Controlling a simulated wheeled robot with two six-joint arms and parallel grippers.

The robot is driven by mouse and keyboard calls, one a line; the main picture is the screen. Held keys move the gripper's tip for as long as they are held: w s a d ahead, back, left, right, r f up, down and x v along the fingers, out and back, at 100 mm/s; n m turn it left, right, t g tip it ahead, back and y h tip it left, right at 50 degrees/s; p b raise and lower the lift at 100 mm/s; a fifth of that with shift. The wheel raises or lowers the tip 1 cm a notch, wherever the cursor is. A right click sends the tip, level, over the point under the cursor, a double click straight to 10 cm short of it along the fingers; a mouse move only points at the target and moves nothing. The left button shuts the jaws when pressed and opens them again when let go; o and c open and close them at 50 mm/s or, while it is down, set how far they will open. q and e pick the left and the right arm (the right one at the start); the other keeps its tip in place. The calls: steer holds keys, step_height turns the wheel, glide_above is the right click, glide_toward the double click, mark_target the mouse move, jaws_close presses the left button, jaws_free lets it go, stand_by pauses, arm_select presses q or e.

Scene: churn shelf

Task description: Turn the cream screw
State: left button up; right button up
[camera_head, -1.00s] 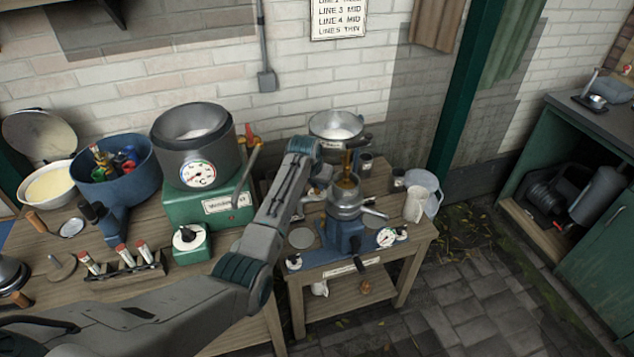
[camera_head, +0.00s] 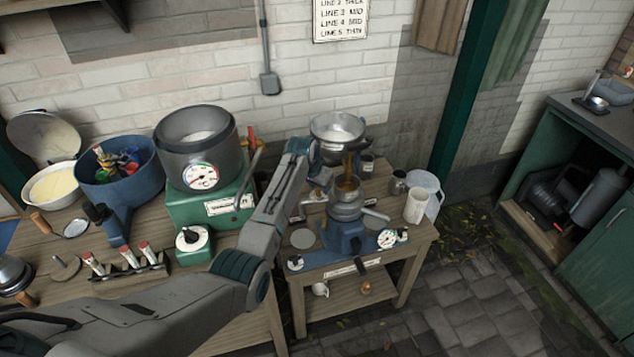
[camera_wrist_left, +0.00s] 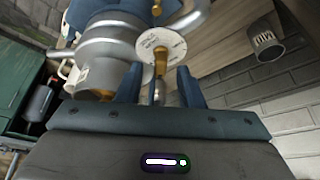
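In the left wrist view a small brass screw (camera_wrist_left: 160,61) stands at the middle of a round white marked disc (camera_wrist_left: 161,44). The disc is beside the silver separator bowl (camera_wrist_left: 108,47). My left gripper (camera_wrist_left: 161,82) has its two dark fingers apart, with a gap between them in front of the screw. A thin metal stem shows in the gap, and I see no finger touching it. In the head view the separator (camera_head: 346,205) stands on a blue base on the small table. My left gripper (camera_head: 318,188) is at its left side, partly hidden by my wrist.
A metal supply bowl (camera_head: 337,131) sits above the separator. A white jug (camera_head: 416,206) is to the right. A green-based heater pot (camera_head: 199,160), a blue tub (camera_head: 117,185) and a rack of brushes (camera_head: 127,268) stand on the left bench.

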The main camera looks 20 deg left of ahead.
arm_select(q)
steer(key=b+v, duration=0.2)
steer(key=v, duration=0.8)
steer(key=shift+s+r, duration=0.2)
steer(key=shift+r, duration=0.1)
steer(key=shift+a+f, duration=0.1)
